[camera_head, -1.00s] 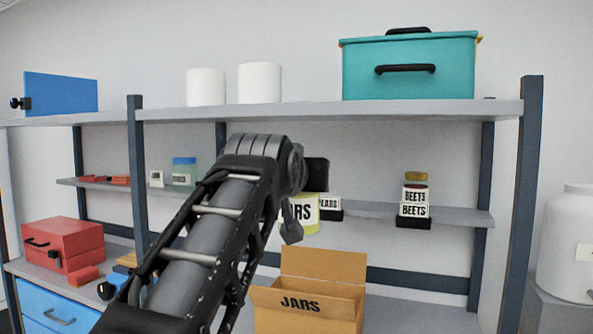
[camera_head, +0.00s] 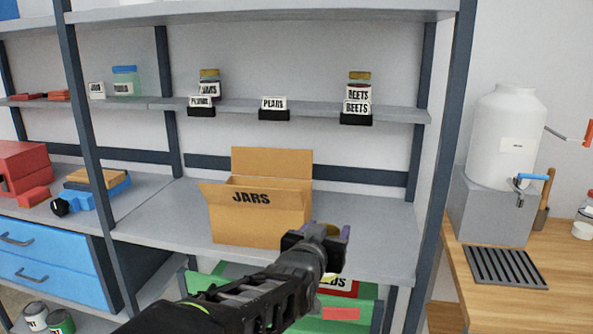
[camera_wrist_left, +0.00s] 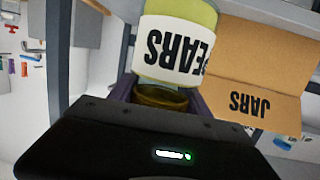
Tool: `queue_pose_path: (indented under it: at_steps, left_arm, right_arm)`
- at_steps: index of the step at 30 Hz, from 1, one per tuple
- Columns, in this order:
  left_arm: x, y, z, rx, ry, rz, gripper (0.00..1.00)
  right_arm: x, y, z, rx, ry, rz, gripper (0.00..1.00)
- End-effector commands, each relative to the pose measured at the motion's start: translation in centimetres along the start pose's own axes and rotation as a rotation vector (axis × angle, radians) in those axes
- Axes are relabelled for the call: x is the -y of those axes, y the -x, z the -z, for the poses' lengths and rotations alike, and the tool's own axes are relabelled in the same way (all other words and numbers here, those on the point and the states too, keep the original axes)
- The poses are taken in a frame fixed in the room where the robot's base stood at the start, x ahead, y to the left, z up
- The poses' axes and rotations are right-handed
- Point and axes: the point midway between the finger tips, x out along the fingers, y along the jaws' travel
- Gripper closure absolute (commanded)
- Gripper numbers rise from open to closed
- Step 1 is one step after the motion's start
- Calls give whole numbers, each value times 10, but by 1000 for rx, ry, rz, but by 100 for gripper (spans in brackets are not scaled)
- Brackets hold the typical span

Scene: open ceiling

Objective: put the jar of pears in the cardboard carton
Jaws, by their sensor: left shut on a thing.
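My left gripper (camera_head: 326,240) is shut on the jar of pears (camera_wrist_left: 180,42), around its lid end. In the left wrist view the jar shows a white PEARS label, upside down in that picture, and a yellow-green body. The open cardboard carton (camera_head: 258,218), marked JARS, stands on the shelf unit's counter, left of and behind the gripper. It also shows at the right of the left wrist view (camera_wrist_left: 258,72). The jar appears outside the carton. My right gripper is not in view.
On the upper shelf stand a beets jar (camera_head: 359,88), a plums jar (camera_head: 209,82) and a PEARS sign (camera_head: 273,104) with nothing behind it. A shelf post (camera_head: 443,130) rises right of the carton. Bare counter (camera_head: 372,225) lies right of the carton.

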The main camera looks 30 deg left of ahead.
Motion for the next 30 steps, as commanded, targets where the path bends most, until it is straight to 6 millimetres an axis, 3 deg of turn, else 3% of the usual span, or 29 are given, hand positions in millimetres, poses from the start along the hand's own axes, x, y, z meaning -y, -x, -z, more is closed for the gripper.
queue_pose_path:
  at_steps: [1, 3, 21, 25, 30]
  left_arm:
    - [-7, -8, -23, 8, -2, -13, 100]
    - [-18, -16, -44, 5, -7, -34, 100]
    - [-92, -55, -175, 0, -41, -191, 100]
    - [-102, -60, -201, -2, -43, -214, 100]
    - [-108, -62, -211, -7, -43, -226, 100]
  right_arm:
    - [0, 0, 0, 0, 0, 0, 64]
    - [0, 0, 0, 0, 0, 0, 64]
    - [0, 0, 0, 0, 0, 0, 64]
    - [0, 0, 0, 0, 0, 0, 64]
    - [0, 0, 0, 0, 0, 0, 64]
